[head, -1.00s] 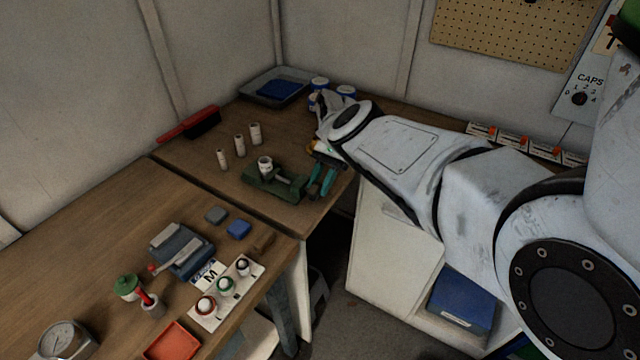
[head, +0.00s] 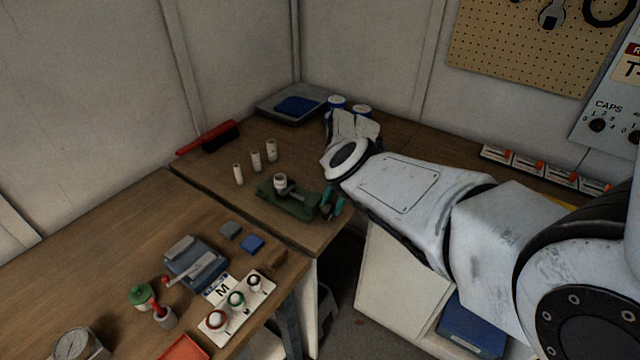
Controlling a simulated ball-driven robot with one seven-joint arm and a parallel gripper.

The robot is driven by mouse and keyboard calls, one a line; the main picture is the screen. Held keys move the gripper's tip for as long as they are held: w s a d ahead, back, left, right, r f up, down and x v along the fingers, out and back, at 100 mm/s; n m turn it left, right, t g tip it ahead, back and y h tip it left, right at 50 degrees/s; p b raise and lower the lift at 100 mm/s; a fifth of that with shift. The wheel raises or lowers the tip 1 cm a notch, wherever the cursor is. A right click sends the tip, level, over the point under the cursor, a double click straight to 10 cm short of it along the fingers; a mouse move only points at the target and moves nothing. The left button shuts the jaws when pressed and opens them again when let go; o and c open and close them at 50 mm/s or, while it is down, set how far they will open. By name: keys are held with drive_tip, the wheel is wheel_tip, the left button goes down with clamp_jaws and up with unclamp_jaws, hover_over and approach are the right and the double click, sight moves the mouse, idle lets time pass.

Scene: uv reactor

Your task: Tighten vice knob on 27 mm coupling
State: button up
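The green vice (head: 300,206) stands near the front edge of the far bench. A pale cylindrical coupling (head: 280,181) sits upright in it; I cannot read its size. A grey bar-like part of the vice lies to the right of the coupling, and I cannot make out the knob clearly. My arm reaches in from the right, and its white wrist is just behind and right of the vice. My gripper fingers are hidden by the wrist, so I cannot see whether they touch anything. Teal-handled pliers (head: 332,202) lie right of the vice, partly covered by my arm.
Several pale couplings (head: 256,161) stand behind the vice. A red brush (head: 208,138), a grey tray (head: 292,101) and blue-and-white tins (head: 337,102) are farther back. A gap separates the benches.

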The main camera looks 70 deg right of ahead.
sight(327, 207)
drive_tip(key=shift+w+a+r+h, duration=0.15)
drive_tip(key=shift+a+r+h, duration=0.05)
drive_tip(key=shift+h, duration=0.7)
drive_tip(key=h+b, duration=0.1)
drive_tip(key=g+h+b, duration=0.1)
drive_tip(key=h+b, duration=0.1)
drive_tip(key=shift+a, duration=0.3)
drive_tip(key=h+b, duration=0.2)
drive_tip(key=b, duration=0.3)
drive_tip(key=a+g+h+b, duration=0.1)
drive_tip(key=h+b, duration=0.1)
drive_tip(key=b, duration=0.3)
drive_tip(key=shift+w+r, duration=0.1)
drive_tip(key=h+b, duration=0.2)
drive_tip(key=b, duration=0.1)
drive_tip(key=a+g+h+b, duration=0.1)
drive_tip(key=h+b, duration=0.1)
drive_tip(key=b, duration=0.2)
drive_tip(key=shift+w, duration=0.1)
drive_tip(key=s+p+v, duration=0.1)
drive_tip(key=p+v, duration=0.1)
drive_tip(key=v, duration=0.9)
drive_tip(key=shift+w+r, duration=0.2)
drive_tip(key=shift+w, duration=0.3)
drive_tip(key=shift+d, duration=0.1)
